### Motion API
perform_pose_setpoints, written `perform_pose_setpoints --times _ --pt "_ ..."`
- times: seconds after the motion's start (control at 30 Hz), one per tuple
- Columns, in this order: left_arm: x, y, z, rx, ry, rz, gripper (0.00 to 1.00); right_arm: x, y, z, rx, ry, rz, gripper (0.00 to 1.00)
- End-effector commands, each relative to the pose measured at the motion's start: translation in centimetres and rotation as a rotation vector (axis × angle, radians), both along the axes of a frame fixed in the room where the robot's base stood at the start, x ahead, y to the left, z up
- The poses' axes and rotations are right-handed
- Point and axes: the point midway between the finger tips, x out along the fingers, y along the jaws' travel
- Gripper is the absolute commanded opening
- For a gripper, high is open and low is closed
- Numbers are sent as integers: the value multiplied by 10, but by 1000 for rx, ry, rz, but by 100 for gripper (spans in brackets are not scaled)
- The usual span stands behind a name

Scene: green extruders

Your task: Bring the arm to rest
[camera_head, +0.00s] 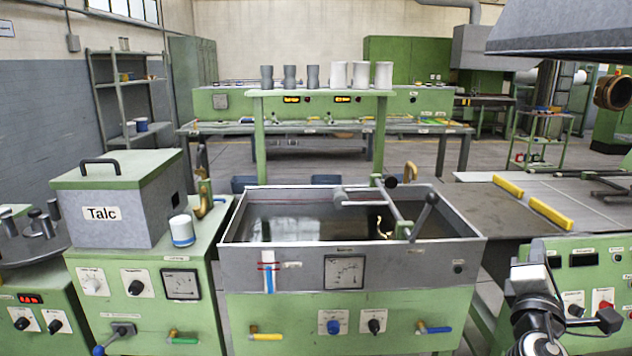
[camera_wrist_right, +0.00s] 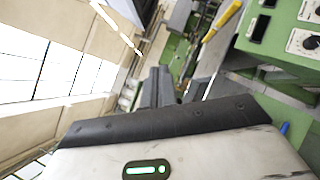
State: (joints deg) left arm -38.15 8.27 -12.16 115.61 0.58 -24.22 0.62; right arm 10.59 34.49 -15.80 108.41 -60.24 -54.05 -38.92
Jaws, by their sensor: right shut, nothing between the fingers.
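My right arm, the only one in view, rises at the lower right of the head view. The gripper appears to hang in free air, apart from the machines. My left gripper is in neither view.
A grey water tank (camera_head: 350,265) on a green base stands in the middle, left of the gripper. A grey table with yellow bars (camera_head: 550,212) lies behind the gripper. A grey hood (camera_head: 560,35) overhangs the upper right.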

Motion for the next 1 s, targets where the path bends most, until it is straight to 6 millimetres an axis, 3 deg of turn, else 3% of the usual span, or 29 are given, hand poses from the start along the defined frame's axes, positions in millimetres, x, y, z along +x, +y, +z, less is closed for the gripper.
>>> perform_pose_setpoints --times 0.27,0.37,0.5,0.7,0.97,1.0 --pt "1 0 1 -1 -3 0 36 -24 27 -117 365 186 198 0" --pt "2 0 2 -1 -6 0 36 -50 45 -172 583 274 266 0" --pt "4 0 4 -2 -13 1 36 -102 75 -241 941 383 316 0" --pt "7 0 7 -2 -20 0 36 -168 107 -295 1349 463 291 0" --pt "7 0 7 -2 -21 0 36 -243 138 -328 1776 494 173 0" --pt "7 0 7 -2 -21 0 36 -244 146 -328 1822 473 163 0"
